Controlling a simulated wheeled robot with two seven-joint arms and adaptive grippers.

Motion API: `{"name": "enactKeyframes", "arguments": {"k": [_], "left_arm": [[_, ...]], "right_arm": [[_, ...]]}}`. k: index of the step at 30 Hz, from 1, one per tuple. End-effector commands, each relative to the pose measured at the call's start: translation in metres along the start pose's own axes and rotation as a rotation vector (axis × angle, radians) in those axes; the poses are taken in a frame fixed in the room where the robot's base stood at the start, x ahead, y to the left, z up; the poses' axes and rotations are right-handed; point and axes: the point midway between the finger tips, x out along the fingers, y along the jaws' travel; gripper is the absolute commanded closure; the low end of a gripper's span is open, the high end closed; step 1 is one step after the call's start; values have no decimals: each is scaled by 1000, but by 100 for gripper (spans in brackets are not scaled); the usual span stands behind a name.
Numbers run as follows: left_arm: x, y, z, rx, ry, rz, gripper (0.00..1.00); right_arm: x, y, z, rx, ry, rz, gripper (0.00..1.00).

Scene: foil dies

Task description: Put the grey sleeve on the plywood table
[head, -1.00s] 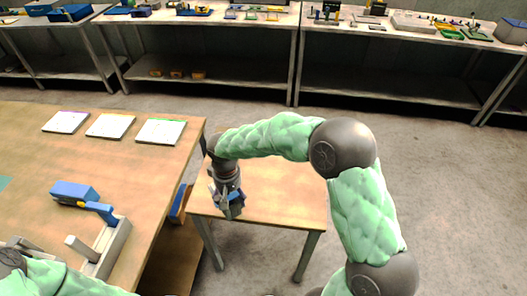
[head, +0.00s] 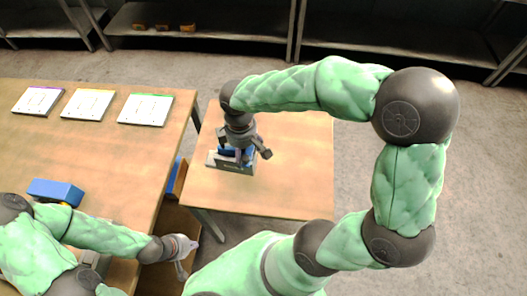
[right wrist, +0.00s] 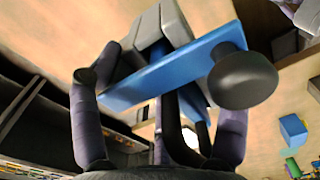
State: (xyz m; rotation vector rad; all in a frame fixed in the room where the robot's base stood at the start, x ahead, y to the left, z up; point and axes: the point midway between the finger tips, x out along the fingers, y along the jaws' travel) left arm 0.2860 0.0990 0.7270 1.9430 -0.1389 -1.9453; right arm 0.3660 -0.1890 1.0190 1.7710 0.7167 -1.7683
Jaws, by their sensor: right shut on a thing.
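The plywood table (head: 290,185) is the small table right of the bigger one. My right gripper (head: 240,152) is over its left part, pointing down. It is shut on the grey sleeve (head: 231,167), a grey block with blue parts. I cannot tell whether the sleeve touches the tabletop. In the right wrist view the grey sleeve (right wrist: 163,22) shows with a blue bar and a dark round knob, between the fingers of the right gripper (right wrist: 160,125). My left gripper (head: 187,257) is open and empty beside the big table's right edge.
The big wooden table (head: 100,160) holds three white panels (head: 90,104) at the back and a blue block (head: 56,192) near the front. The plywood table's right half is clear. Grey shelving (head: 200,20) stands behind, across a strip of bare floor.

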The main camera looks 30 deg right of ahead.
Motion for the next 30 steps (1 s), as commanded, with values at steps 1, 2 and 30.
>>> {"name": "enactKeyframes", "arguments": {"k": [1, 2, 30], "left_arm": [[0, 0, 0, 0, 0, 0, 100], [0, 0, 0, 0, 0, 0, 100], [36, -13, -2, 0, 1, 0, 100]], "right_arm": [[-3, -2, 3, -29, 4, 3, 83], [-3, -3, 4, -42, 5, 3, 83], [82, 82, 99, -78, 1, 2, 83]]}}
